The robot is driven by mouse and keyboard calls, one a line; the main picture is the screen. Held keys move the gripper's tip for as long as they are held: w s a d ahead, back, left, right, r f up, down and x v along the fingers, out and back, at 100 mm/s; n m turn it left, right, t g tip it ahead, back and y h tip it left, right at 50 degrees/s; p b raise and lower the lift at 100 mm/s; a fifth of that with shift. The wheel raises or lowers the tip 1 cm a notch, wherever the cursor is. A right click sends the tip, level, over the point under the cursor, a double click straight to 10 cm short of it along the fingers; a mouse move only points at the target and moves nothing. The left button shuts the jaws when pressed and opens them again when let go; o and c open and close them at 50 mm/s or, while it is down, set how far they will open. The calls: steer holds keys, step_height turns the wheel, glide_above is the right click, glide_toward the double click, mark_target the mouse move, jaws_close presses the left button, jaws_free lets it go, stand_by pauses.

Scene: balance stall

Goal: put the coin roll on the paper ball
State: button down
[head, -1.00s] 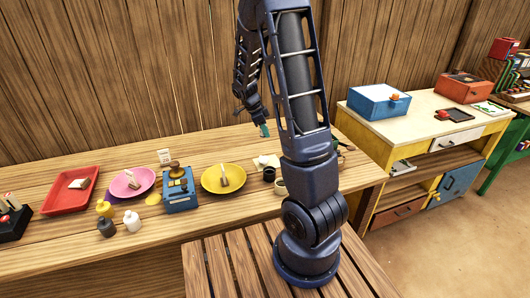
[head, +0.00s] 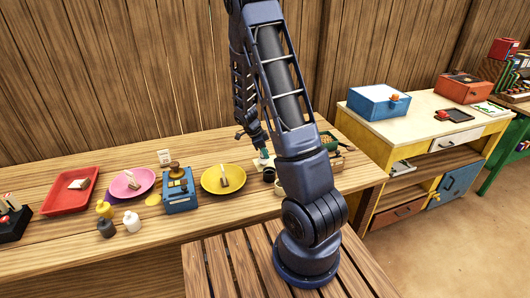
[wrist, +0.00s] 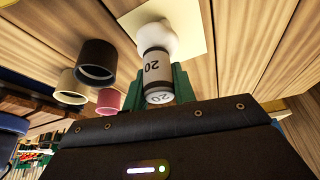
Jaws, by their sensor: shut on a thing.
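My gripper (wrist: 160,84) is shut on the coin roll (wrist: 155,68), a white and dark cylinder marked 20, held between green fingers in the wrist view. The white paper ball (wrist: 158,37) lies on a cream sheet (wrist: 195,18), right by the far end of the roll. The roll partly covers the ball, and I cannot tell whether they touch. In the head view my gripper (head: 263,152) is low over the sheet (head: 258,163) at the back of the wooden counter; roll and ball are too small to make out there.
A black cup (wrist: 96,61), a cream cup (wrist: 70,87) and a pink cup (wrist: 108,100) stand close beside the sheet. A yellow plate (head: 210,185) and a blue scale (head: 180,200) are to the left.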

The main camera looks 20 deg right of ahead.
steer(key=c, duration=1.1)
jaws_free()
steer(key=shift+c, duration=0.2)
steer(key=v, duration=1.2)
steer(key=s+d+r+n+t+y, duration=0.1)
steer(key=s+r+n+t+y, duration=0.15)
steer(key=s+r+n, duration=1)
steer(key=s+r+n+t+y, duration=0.1)
steer(key=s+r+n, duration=0.3)
steer(key=s, duration=0.3)
steer(key=s+a+r+n+t+y, duration=0.1)
steer(key=s+r+n+t, duration=0.1)
steer(key=s+r+n, duration=0.2)
steer(key=shift+s+a+r, duration=0.2)
steer(key=shift+s+r, duration=0.85)
steer(key=shift+s, duration=1.15)
